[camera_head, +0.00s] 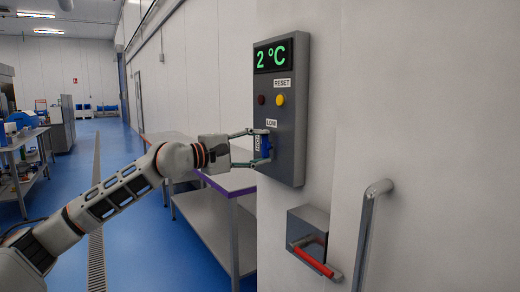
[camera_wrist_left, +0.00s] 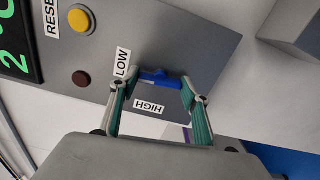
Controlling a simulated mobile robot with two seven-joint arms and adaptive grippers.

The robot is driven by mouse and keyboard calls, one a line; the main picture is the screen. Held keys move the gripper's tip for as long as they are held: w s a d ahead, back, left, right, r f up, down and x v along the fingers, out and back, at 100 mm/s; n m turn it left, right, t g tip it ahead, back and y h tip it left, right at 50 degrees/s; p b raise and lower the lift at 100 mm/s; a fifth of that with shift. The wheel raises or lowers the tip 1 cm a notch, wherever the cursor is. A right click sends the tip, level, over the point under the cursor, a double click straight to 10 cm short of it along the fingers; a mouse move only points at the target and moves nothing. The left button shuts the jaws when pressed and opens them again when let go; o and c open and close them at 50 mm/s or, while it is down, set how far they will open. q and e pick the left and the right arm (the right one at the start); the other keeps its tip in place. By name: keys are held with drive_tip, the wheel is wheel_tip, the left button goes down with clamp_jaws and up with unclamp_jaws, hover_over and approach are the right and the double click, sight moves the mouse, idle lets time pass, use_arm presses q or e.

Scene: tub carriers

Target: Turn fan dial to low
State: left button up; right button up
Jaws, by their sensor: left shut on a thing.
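The grey control panel (camera_head: 288,165) hangs on the white wall with a green "2 °C" display. Its blue fan dial (camera_head: 265,146) sits low on the panel, below the LOW label (camera_head: 271,123). My left gripper (camera_head: 266,147) is shut on the dial, with one finger above it and one below. In the left wrist view the blue dial (camera_wrist_left: 160,78) lies between the green-padded fingers, with the LOW label (camera_wrist_left: 122,63) and the HIGH label (camera_wrist_left: 149,106) near it. I cannot tell exactly which setting it points to. My right gripper is not in view.
A yellow button (camera_head: 280,100) under RESET and a dark red one (camera_head: 262,100) sit above the dial. A grey box with a red handle (camera_head: 312,262) and a metal bar handle (camera_head: 366,225) are lower right. A steel table (camera_head: 215,215) stands behind my arm.

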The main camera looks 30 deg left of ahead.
use_arm(q)
drive_tip(key=shift+m, duration=0.6)
drive_tip(key=o, duration=1.1)
drive_tip(key=v, duration=1.2)
idle(0.3)
drive_tip(key=shift+f, duration=0.1)
idle(0.7)
